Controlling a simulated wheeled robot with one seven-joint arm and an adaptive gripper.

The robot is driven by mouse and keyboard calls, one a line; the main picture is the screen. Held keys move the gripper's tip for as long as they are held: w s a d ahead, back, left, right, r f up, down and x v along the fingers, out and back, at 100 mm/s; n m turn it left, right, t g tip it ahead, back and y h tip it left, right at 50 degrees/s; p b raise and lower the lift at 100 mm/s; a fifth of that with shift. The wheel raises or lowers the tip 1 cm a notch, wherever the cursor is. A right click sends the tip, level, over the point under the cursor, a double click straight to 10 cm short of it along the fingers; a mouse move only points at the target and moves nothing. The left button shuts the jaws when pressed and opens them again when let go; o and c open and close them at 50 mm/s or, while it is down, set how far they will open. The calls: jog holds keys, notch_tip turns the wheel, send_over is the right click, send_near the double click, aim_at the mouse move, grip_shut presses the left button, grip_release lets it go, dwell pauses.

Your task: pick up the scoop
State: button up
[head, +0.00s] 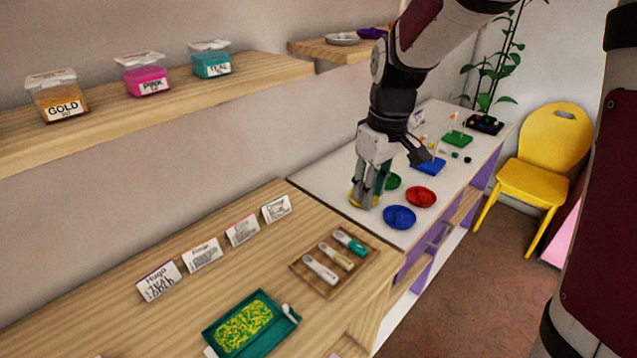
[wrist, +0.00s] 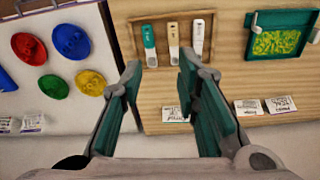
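A shallow wooden tray (head: 328,289) holds three slim handled tools: one teal (head: 349,242), one beige (head: 337,257) and one white (head: 320,269). I cannot tell which of them is the scoop. In the wrist view the same tray (wrist: 134,96) is at top centre, with the teal tool (wrist: 149,45), beige tool (wrist: 173,47) and white tool (wrist: 197,36) side by side. My gripper (head: 366,199) is above the white table near the yellow dish, beyond the wooden tray. In the wrist view its fingers (wrist: 160,66) are apart with nothing between them.
A teal tray of yellow-green beads (head: 243,325) lies on the wooden counter, beside several name cards (head: 202,254). Red (head: 420,197) and blue (head: 399,217) dishes stand on the white table. A wall shelf (head: 150,107) with labelled tubs is at left.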

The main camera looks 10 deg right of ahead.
jog(key=n, duration=0.1)
send_near(357, 246)
notch_tip(357, 246, down, 4)
jog(key=shift+w+a+r+g+b, duration=0.1)
jog(key=shift+w+a+g+b, duration=0.05)
jog(key=shift+g+b, duration=0.2)
jog(key=shift+w+f+p, duration=0.1)
jog(key=shift+f+p, duration=0.05)
jog(key=shift+f, duration=1.1)
jog(key=shift+w+f+p, duration=0.15)
jog(key=shift+f, duration=1.15)
jog(key=c, duration=0.7)
